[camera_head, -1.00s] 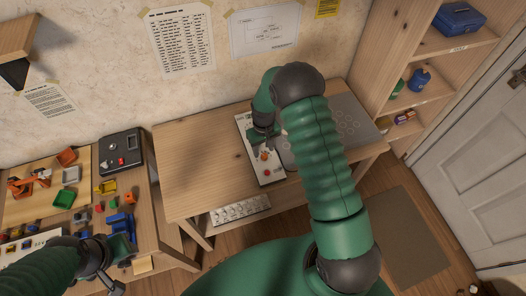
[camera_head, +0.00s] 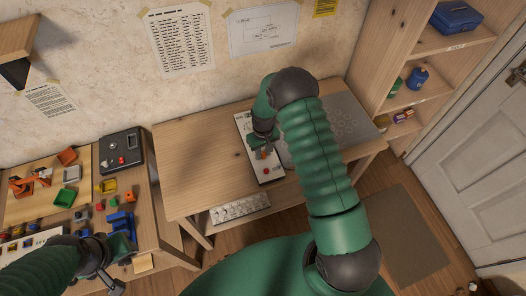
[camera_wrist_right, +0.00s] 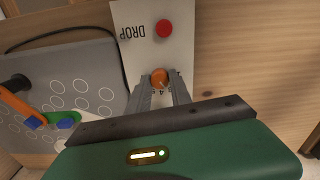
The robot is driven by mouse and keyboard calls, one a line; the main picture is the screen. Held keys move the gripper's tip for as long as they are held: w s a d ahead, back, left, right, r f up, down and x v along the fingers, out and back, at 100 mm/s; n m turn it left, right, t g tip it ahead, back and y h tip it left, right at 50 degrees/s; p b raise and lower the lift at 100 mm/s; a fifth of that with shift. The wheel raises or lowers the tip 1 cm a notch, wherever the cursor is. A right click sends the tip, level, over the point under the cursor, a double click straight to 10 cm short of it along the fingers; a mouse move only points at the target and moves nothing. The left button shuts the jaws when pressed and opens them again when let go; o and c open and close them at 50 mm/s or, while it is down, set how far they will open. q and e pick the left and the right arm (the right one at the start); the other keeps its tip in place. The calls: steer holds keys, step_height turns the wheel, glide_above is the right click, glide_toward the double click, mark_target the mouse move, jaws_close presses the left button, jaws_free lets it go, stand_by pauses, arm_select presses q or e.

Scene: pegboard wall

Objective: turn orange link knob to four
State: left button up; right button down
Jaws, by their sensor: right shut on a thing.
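The orange link knob (camera_wrist_right: 160,77) sits on a white panel (camera_wrist_right: 184,55), and in the wrist view it lies between the fingertips of my right gripper (camera_wrist_right: 161,88). My right gripper (camera_head: 264,149) is shut on it. In the head view the knob (camera_head: 263,155) is small and partly hidden by the gripper. A small printed 4 shows between the fingers; the other marks around the knob are covered or too small to read. My left gripper (camera_head: 112,262) is at the lower left, by the side table; its jaw opening is unclear.
A red button (camera_wrist_right: 163,28) marked DROP is on the same panel. A grey mat with printed circles (camera_wrist_right: 85,80) lies beside the panel, with orange, blue and green pieces. The wooden table (camera_head: 195,160) is clear left of the panel. Coloured blocks crowd the side table.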

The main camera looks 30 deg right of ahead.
steer(key=shift+d+m, duration=0.1)
steer(key=shift+m, duration=0.3)
stand_by(0.4)
steer(key=shift+m+b, duration=0.35)
steer(key=shift+m, duration=0.55)
steer(key=shift+r+m, duration=0.1)
steer(key=shift+m, duration=1.5)
steer(key=c, duration=1.5)
jaws_free()
steer(key=shift+c, duration=0.2)
steer(key=o, duration=0.4)
steer(key=shift+b, duration=0.3)
